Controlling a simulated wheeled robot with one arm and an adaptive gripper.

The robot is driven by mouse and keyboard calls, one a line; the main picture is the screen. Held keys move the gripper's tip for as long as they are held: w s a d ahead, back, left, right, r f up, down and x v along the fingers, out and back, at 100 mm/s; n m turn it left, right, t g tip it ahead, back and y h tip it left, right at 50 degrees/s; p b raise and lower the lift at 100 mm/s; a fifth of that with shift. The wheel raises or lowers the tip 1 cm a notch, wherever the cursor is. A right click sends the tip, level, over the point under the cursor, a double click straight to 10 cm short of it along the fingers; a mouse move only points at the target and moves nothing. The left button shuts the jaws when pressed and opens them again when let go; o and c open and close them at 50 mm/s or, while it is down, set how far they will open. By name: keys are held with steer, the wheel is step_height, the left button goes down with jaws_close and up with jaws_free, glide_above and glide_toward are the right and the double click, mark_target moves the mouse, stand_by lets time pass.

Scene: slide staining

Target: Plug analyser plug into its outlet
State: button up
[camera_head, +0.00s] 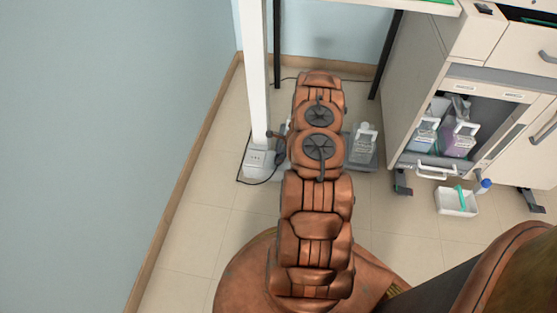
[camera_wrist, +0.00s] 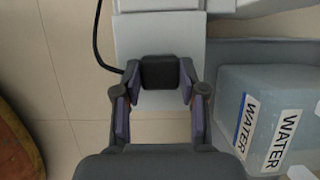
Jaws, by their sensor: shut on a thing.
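The analyser plug is the dark block (camera_wrist: 160,73) in the wrist view. My gripper (camera_wrist: 159,80) has its two fingertips on the plug's left and right sides and is shut on it. Behind the plug is a white outlet box (camera_wrist: 135,35). I cannot tell whether the plug touches the box or sits in a socket. In the head view the outlet box (camera_head: 257,160) lies on the floor at the foot of a white post. My arm hides most of the gripper and the plug there.
A black cable (camera_wrist: 97,40) runs left of the box. A water container (camera_wrist: 235,85) stands close at right, in a grey tray (camera_head: 362,160). A white table leg (camera_head: 256,70) rises by the box. A cabinet (camera_head: 415,90) and small white tray (camera_head: 456,211) are further right.

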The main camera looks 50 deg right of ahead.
steer(key=shift+c, duration=0.8)
step_height(320, 180, up, 4)
steer(key=shift+s+r+p, duration=0.1)
steer(key=shift+r+p, duration=0.05)
steer(key=shift+p, duration=0.75)
steer(key=s+d+p, duration=0.1)
steer(key=s+p, duration=0.1)
steer(key=s, duration=1.3)
steer(key=shift+s+d+r+p, duration=0.15)
steer(key=shift+s+r+p, duration=0.2)
steer(key=shift+s+p, duration=0.05)
